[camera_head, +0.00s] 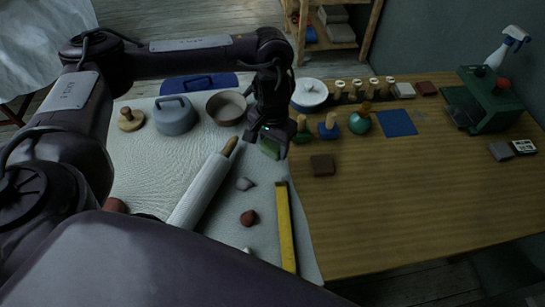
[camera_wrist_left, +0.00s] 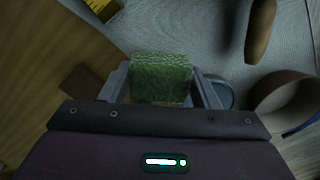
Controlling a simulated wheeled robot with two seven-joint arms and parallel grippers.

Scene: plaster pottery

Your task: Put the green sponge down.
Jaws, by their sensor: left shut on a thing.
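The green sponge (camera_head: 270,149) is between the fingers of my left gripper (camera_head: 268,142), above the right edge of the white cloth in the head view. In the left wrist view the sponge (camera_wrist_left: 160,76) fills the space between the two fingers of the gripper (camera_wrist_left: 162,88), which is shut on it. Whether the sponge touches the surface below cannot be told. My right gripper is not in view.
A rolling pin (camera_head: 203,187), a yellow ruler (camera_head: 285,228) and clay lumps lie on the cloth (camera_head: 145,160). A brown block (camera_head: 322,165), a blue-based stamp (camera_head: 329,127) and a teal round pot (camera_head: 360,122) stand to the right. The wooden tabletop (camera_head: 410,190) is clear at front right.

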